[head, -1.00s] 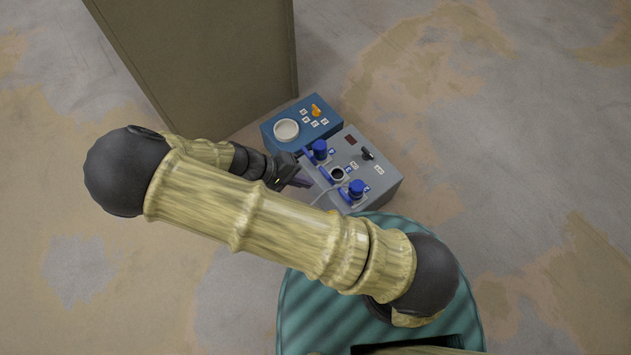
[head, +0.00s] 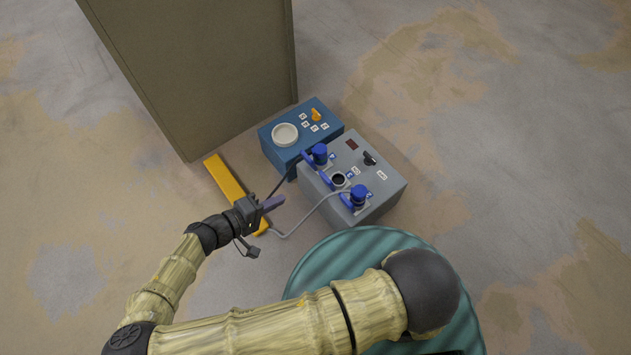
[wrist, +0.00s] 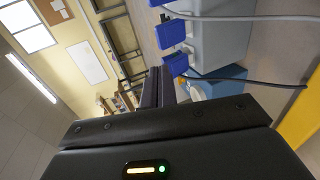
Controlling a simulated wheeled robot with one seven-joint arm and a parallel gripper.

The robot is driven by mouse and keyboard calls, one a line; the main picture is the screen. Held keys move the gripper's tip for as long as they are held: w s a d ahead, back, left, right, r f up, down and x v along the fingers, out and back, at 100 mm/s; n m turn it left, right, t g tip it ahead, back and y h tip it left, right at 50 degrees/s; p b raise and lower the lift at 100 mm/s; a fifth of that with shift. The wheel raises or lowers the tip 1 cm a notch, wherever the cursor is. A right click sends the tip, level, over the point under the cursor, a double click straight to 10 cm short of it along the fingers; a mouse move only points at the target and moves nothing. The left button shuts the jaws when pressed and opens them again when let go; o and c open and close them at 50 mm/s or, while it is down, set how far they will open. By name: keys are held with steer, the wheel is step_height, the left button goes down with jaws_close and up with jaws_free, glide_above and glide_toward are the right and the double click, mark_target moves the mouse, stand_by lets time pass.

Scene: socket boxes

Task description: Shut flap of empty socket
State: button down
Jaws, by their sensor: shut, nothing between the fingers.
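A grey socket box (head: 382,203) stands on the floor right of centre in the head view. The empty socket (head: 338,179) is a dark round opening between two blue plugs, a far one (head: 319,152) and a near one (head: 358,195). Its blue flap (head: 326,179) stands open on the socket's left side. The wrist view shows three blue flaps in a row, the middle one (wrist: 170,33) among them. My gripper (head: 274,202) is shut and empty, left of the box and apart from the flap.
A blue box (head: 270,148) with a white round cap and orange knob stands behind the grey box. A grey cable (head: 304,219) and a dark cable (head: 281,182) run near my gripper. A yellow bar (head: 224,178) lies on the floor. A tall brown cabinet (head: 200,70) stands behind.

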mark_target(324, 177)
steer(key=b+x, duration=0.7)
steer(key=x, duration=0.6)
steer(key=shift+w+d+f+b, duration=0.15)
steer(key=shift+d+b, duration=0.05)
steer(key=shift+b, duration=0.1)
steer(key=shift+w+d, duration=0.15)
steer(key=shift+r+p, duration=0.3)
steer(key=shift+p, duration=0.35)
steer(key=shift+w, duration=0.2)
